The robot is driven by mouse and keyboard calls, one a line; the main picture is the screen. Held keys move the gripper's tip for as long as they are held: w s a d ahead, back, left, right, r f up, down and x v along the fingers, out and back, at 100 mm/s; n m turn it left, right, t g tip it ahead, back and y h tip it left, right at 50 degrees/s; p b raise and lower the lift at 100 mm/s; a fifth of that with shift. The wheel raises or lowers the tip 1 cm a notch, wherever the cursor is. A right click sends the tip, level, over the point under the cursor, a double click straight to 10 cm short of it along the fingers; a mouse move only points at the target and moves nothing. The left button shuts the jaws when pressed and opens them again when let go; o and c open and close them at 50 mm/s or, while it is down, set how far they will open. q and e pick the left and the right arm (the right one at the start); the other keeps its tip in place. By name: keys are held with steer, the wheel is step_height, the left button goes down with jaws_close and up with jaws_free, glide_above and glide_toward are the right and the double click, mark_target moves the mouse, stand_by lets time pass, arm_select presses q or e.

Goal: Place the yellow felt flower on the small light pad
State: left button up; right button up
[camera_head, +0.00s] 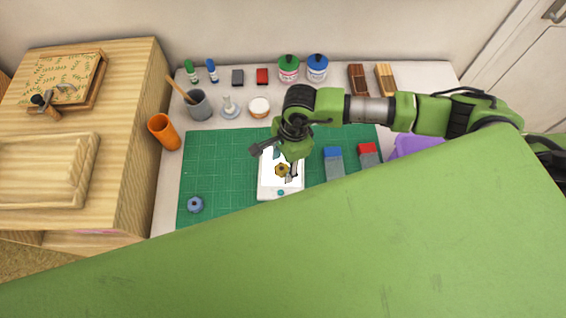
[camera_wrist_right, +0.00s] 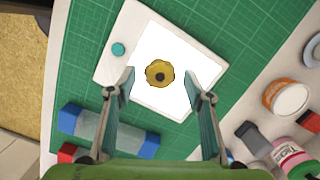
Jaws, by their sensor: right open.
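My right gripper (camera_head: 273,165) is open above the pad. Its fingertips (camera_wrist_right: 160,80) are spread on either side of the flower, with a visible gap on each side. My left gripper is not in view.
The pad rests on a green cutting mat (camera_head: 225,170). A blue flower-shaped piece (camera_head: 195,204) lies at the mat's left. Blue-topped (camera_head: 333,162) and red-topped (camera_head: 369,156) blocks stand to the right. An orange cup (camera_head: 164,132), grey cup (camera_head: 199,105) and jars line the back and left.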

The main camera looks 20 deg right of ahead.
steer(key=shift+w+r+b, duration=0.1)
steer(key=shift+r+b, duration=0.25)
steer(key=shift+r, duration=0.15)
step_height(320, 180, up, 11)
steer(key=d+b, duration=0.1)
steer(key=b, duration=0.1)
steer(key=shift+d+b, duration=0.35)
steer(key=shift+b, duration=0.05)
steer(key=shift+d, duration=0.1)
